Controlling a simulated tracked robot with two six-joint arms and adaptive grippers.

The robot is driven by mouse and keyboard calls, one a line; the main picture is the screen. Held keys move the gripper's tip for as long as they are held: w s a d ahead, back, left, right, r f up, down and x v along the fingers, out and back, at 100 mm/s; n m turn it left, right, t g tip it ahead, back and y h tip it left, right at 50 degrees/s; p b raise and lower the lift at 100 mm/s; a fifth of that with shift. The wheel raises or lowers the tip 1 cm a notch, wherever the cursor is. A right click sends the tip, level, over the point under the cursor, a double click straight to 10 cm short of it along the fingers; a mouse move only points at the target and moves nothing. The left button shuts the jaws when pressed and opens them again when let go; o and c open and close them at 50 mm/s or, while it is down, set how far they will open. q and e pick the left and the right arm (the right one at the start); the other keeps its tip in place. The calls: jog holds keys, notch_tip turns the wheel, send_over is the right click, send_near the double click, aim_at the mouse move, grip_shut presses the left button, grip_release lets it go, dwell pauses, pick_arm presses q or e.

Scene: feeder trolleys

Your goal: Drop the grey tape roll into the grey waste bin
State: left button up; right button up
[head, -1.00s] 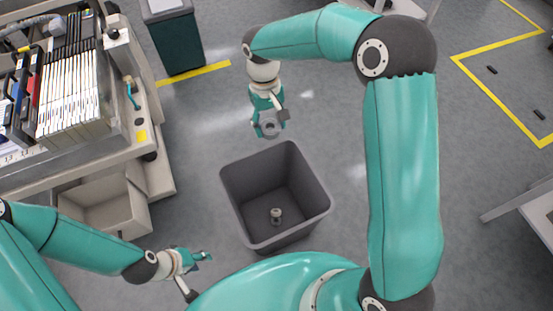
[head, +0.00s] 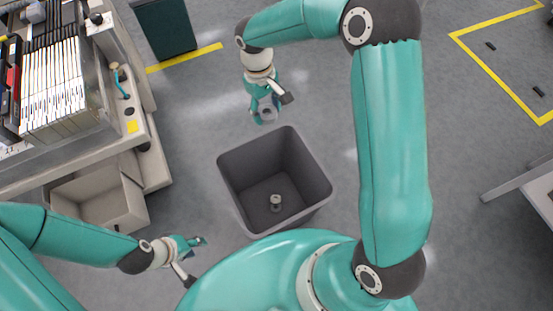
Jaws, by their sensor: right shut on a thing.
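The grey waste bin (head: 232,191) stands open on the floor in the middle of the head view. My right gripper (head: 265,113) is just beyond the bin's far rim in the picture and is shut on the grey tape roll (head: 266,114). The roll is small and partly covered by the fingers. Its height above the rim is hard to judge. My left gripper (head: 198,242) is left of the bin's near side, apart from it. Its fingers are too small to tell whether they are open. A small pale spool-like thing (head: 276,200) lies on the bin floor.
A trolley (head: 135,135) with upright white sleeves stands at the left, with a beige open box (head: 95,190) below it. A dark green bin (head: 165,28) is at the top. Yellow floor lines and a pale table edge (head: 525,190) are at the right.

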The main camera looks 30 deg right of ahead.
notch_tip(320, 180, down, 31)
jog(key=s+d+n+t+h+b, duration=0.1)
jog(key=s+n+b, duration=0.2)
jog(key=n+b, duration=1.1)
jog(key=shift+d+t+b, duration=0.25)
jog(key=shift+t+b, duration=0.05)
jog(key=shift+b, duration=0.35)
jog(key=shift+r, duration=0.1)
jog(key=o, duration=1)
notch_tip(320, 180, up, 12)
jog(key=a, duration=0.1)
jog(key=shift+w+a, duration=0.15)
jog(key=shift+a, duration=0.25)
